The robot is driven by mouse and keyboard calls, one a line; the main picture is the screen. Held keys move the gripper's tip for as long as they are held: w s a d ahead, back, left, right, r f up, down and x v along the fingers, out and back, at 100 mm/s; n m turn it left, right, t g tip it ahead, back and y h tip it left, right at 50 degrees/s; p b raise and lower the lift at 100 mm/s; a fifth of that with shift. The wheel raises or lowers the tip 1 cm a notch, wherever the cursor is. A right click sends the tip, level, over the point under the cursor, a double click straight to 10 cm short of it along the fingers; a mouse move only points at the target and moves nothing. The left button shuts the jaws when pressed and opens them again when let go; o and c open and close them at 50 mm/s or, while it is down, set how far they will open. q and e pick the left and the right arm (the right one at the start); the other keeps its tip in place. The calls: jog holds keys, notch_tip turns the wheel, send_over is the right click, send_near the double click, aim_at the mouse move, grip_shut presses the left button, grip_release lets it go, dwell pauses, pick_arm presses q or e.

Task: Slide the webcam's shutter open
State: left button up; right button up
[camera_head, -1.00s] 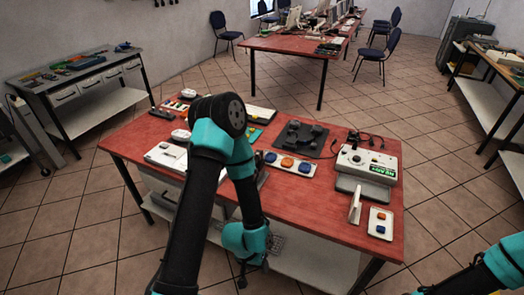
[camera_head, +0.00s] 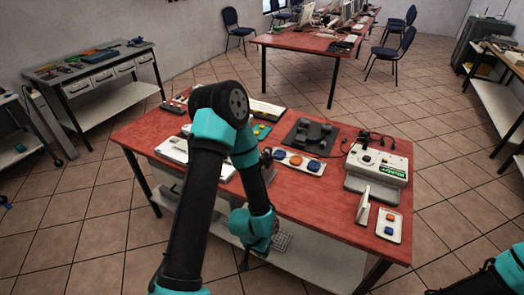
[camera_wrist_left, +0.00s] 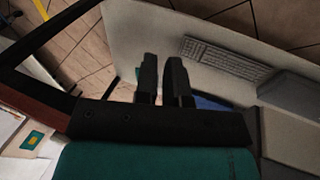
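I cannot pick out a webcam or its shutter for certain in either view. Part of the red table (camera_head: 318,213) is hidden behind my left arm. My left gripper (camera_head: 245,262) hangs beyond the table's near edge, below the tabletop, and is small and dark in the head view. In the left wrist view its two black fingers (camera_wrist_left: 162,75) stand a narrow gap apart with nothing seen between them. My right gripper is out of view; only part of my right arm shows at the bottom right corner of the head view.
A button panel (camera_head: 299,162), a dark mat (camera_head: 292,141) with black parts, a white box (camera_head: 378,166) with cables, an upright white plate (camera_head: 363,204) and a small two-button panel (camera_head: 389,224) crowd the table. A keyboard (camera_wrist_left: 222,58) lies on the lower shelf.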

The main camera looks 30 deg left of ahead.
pick_arm(q)
jog(key=w+a+r+m, duration=0.1)
jog(key=w+r, duration=0.1)
jog(key=w+a+r+m, duration=0.2)
jog(key=w+a+r+m+t, duration=0.1)
jog(key=w+a+r, duration=0.1)
jog(key=w, duration=0.1)
jog(key=shift+a+r, duration=0.25)
jog(key=shift+r, duration=0.15)
grip_shut()
jog(key=w+a+r+m+t, duration=0.1)
jog(key=a+r+m, duration=0.3)
jog(key=r, duration=0.4)
jog(key=w+a+r+m+t, duration=0.1)
jog(key=w+a+r+m, duration=0.3)
jog(key=r, duration=0.5)
jog(key=w+a+r+m+t, duration=0.1)
jog(key=a+r+m, duration=0.3)
jog(key=r, duration=0.4)
jog(key=shift+w+r+t+h, duration=0.3)
jog(key=shift+w+r+t, duration=0.1)
jog(key=shift+w, duration=0.25)
jog(key=shift+f, duration=0.1)
send_near(267, 154)
jog(key=x, duration=0.5)
jog(key=shift+s+d+f, duration=0.15)
jog(key=shift+d+f, duration=0.1)
jog(key=shift+f, duration=0.15)
jog(key=shift+w, duration=0.35)
